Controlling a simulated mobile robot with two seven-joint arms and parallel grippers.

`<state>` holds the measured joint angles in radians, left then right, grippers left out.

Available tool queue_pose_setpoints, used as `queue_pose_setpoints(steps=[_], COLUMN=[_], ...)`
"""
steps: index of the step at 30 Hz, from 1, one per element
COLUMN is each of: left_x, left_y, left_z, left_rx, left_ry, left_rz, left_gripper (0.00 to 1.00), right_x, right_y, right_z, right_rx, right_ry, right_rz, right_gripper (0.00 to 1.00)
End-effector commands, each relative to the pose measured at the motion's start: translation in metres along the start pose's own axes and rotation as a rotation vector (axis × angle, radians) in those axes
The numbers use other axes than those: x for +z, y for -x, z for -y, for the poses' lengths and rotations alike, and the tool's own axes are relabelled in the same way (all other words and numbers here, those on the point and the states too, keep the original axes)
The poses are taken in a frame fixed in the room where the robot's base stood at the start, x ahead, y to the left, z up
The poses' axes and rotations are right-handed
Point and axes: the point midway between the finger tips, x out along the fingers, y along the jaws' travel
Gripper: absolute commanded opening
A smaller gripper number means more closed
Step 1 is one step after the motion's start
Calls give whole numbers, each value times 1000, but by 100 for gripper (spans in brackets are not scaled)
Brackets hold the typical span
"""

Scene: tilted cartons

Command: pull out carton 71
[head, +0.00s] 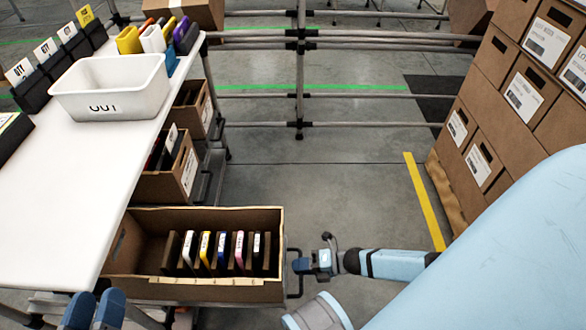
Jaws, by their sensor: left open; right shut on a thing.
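A brown open-topped carton (228,294) sits at the lower middle beside the white table. It holds a row of upright items with coloured spines (221,250). No carton number is readable on it, so I cannot tell if it is carton 71. My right gripper (300,265) is at the carton's right end, shut on a dark loop handle (293,292) there.
More cartons (188,165) sit on the rack behind, under the table side. The white table (75,180) carries a white bin (112,90) marked OUT and several dark holders. Stacked cartons (483,160) stand at the right. The grey floor (330,180) between is clear, with a rail at the back.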

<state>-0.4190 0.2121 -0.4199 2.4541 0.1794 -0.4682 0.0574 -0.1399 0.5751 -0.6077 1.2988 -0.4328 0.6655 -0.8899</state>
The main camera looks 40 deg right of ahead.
Motion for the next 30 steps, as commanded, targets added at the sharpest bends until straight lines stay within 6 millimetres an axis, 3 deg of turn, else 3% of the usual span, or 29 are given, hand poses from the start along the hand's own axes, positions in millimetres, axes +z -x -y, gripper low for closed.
queue_pose_setpoints(steps=[13, 14, 16, 25, 30], left_x=[0, 1, 1, 2, -7], left_y=[0, 0, 1, 1, 2], left_z=[0, 0, 0, 0, -1], left_rx=[1, 1, 2, 2, 1], left_ry=[-2, -3, -4, -8, -10], left_rz=[0, 1, 4, 7, -12], left_gripper=[43, 43, 43, 43, 43], right_x=[2, 2, 2, 1, 0], right_y=[3, 3, 3, 3, 20], right_z=[1, 1, 1, 0, -1], right_rx=[-2, -2, -2, -1, -4], right_ry=[2, 1, 1, 1, -1], right_rz=[3, 3, 2, 1, 1], right_gripper=[0, 19, 35, 36, 36])
